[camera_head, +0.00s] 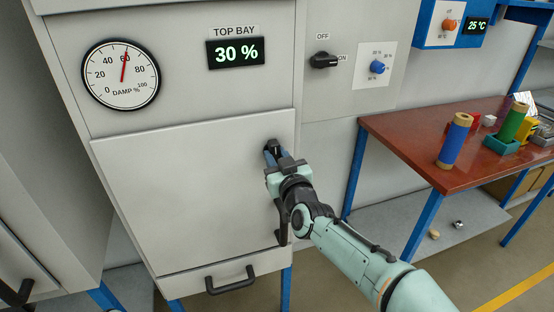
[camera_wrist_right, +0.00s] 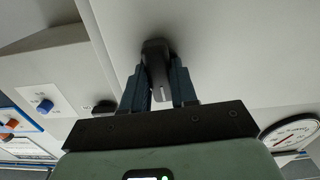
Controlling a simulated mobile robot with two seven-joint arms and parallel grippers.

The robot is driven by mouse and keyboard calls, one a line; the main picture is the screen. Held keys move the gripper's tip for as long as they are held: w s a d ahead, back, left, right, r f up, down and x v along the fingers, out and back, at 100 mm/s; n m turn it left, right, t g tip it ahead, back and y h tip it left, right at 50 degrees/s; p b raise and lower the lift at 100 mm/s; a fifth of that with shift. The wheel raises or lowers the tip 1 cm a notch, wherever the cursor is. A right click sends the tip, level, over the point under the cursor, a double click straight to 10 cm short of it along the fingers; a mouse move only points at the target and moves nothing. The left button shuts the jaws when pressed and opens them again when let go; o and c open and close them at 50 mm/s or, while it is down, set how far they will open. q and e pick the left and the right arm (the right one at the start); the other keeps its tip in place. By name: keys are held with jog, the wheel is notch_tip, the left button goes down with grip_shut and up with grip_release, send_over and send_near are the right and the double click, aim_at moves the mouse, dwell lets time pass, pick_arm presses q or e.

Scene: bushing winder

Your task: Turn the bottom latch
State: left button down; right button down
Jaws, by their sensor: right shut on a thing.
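The large light-grey door panel (camera_head: 185,200) carries a dark upper latch (camera_head: 275,147) near its top right corner. My right gripper (camera_head: 273,154) is at this upper latch. In the right wrist view the dark latch (camera_wrist_right: 156,58) stands between the two fingers of my right gripper (camera_wrist_right: 160,85), which is shut on it. A second dark handle, the bottom latch (camera_head: 282,233), shows lower on the door's right edge, partly beside and behind my right wrist. My left gripper is not in view.
A dark drawer handle (camera_head: 230,280) sits below the door. A round damp gauge (camera_head: 121,74) and a 30 % display (camera_head: 236,52) are above it. A black OFF/ON switch (camera_head: 323,60) is to the right. A red-brown table (camera_head: 405,130) with spools stands at right.

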jog(key=shift+r+m, duration=0.15)
jog(key=shift+m, duration=0.35)
jog(key=c, duration=0.9)
grip_release()
jog(key=shift+w, duration=0.1)
jog(key=v, duration=1.3)
jog(key=shift+s+p, duration=0.2)
jog(key=shift+p, duration=0.2)
